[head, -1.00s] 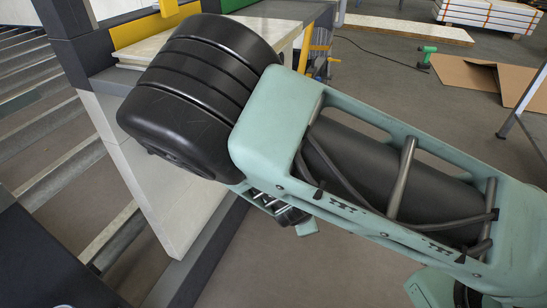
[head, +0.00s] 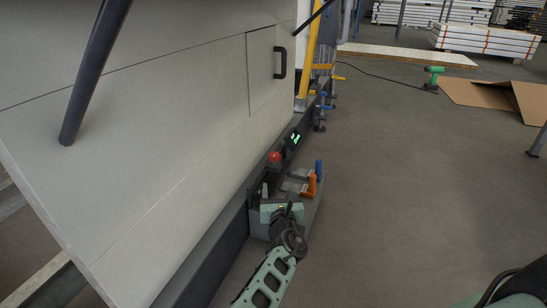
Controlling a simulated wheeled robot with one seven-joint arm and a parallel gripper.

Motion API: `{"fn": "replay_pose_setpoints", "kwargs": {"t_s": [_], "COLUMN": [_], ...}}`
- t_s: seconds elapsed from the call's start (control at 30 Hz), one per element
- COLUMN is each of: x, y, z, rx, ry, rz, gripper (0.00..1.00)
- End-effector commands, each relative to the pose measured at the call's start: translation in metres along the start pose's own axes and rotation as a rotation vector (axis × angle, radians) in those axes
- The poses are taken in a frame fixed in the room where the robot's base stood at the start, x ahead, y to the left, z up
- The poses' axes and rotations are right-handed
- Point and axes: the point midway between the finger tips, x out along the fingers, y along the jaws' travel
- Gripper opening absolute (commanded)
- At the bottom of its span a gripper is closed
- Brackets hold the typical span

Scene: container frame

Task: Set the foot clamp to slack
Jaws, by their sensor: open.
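My gripper (head: 281,206) is low beside the foot of the pale wall, at a small grey control unit (head: 258,222). I see it from behind, and its fingertips are mostly hidden. It is open, and I cannot tell whether it touches anything. Just beyond it stand an orange lever (head: 311,186) and a blue lever (head: 319,169), both roughly upright. A red knob (head: 275,157) and a small panel with a green lit display (head: 294,139) are behind them. I cannot tell which part is the foot clamp.
The pale wall with a black handle (head: 280,63) fills the left. Blue clamp-like fittings (head: 322,108) stand farther along its base. The grey floor to the right is clear up to a cardboard sheet (head: 490,95) and a green power tool (head: 432,78).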

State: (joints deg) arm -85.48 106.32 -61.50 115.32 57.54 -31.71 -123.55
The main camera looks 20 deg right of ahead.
Motion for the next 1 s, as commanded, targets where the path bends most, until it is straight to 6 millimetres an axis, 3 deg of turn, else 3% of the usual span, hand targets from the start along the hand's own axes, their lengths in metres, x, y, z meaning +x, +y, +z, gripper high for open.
{"fn": "replay_pose_setpoints", "kwargs": {"t_s": [0.17, 0.8, 1.0], "x": [0.014, 0.141, 0.166], "y": [0.001, 0.0, 0.0], "z": [-0.001, -0.004, -0.002], "rx": [-0.001, 0.002, 0.001], "ry": [-0.005, -0.004, -0.003], "rz": [0.001, 0.0, 0.001], "gripper": [0.6, 0.6, 0.6]}}
